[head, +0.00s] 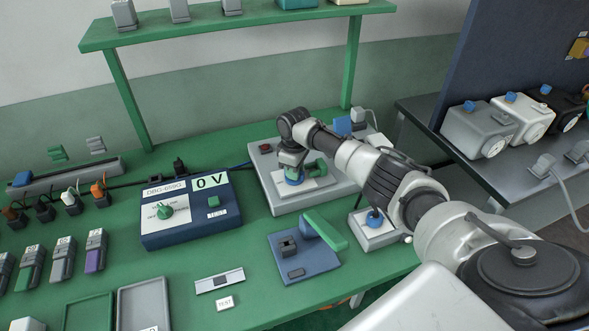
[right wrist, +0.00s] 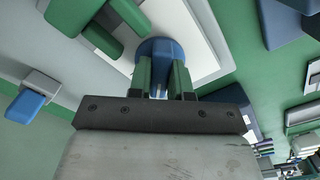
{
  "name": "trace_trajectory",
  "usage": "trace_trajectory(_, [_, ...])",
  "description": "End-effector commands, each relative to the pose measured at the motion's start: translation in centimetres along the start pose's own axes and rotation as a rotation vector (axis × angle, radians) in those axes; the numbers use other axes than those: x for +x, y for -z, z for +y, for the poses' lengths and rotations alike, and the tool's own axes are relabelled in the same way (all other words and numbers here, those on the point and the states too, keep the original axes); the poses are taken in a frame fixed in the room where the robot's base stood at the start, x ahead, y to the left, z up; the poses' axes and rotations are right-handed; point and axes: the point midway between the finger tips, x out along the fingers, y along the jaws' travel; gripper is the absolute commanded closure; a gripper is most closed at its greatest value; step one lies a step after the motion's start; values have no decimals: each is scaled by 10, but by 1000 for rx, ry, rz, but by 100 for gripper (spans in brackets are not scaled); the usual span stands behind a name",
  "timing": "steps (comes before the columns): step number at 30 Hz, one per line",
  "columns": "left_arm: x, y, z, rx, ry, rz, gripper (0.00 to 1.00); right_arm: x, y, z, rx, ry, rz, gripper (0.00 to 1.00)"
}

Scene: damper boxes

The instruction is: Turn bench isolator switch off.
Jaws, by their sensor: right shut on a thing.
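A blue rotary knob (right wrist: 160,48) sits on a white plate (right wrist: 205,45) on the grey bench box (head: 263,178). I take it for the isolator switch, though no label is readable. My right gripper (head: 293,179) points down at this knob. In the right wrist view, the green fingers of my right gripper (right wrist: 160,80) are shut on the raised blue handle, one on each side. The knob's exact angle is hard to tell because the fingers partly cover it. My left gripper is not in view.
A green handle (head: 316,168) stands close beside the held knob. A red button (head: 265,148) is on the same box. A second blue knob (head: 374,218) is on a smaller box nearby. The blue meter (head: 190,213) reads 0 V. A green lever (head: 325,230) lies in front.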

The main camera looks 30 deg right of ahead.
Motion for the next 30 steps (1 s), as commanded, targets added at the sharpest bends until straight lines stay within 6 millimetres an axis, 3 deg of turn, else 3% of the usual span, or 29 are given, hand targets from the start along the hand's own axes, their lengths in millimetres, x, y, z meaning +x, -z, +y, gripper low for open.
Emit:
trace_trajectory(18, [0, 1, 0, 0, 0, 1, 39, 0, 1, 0, -554, -2, 2, 100])
trace_trajectory(30, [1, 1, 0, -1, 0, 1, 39, -1, 1, 0, -747, -1, 3, 100])
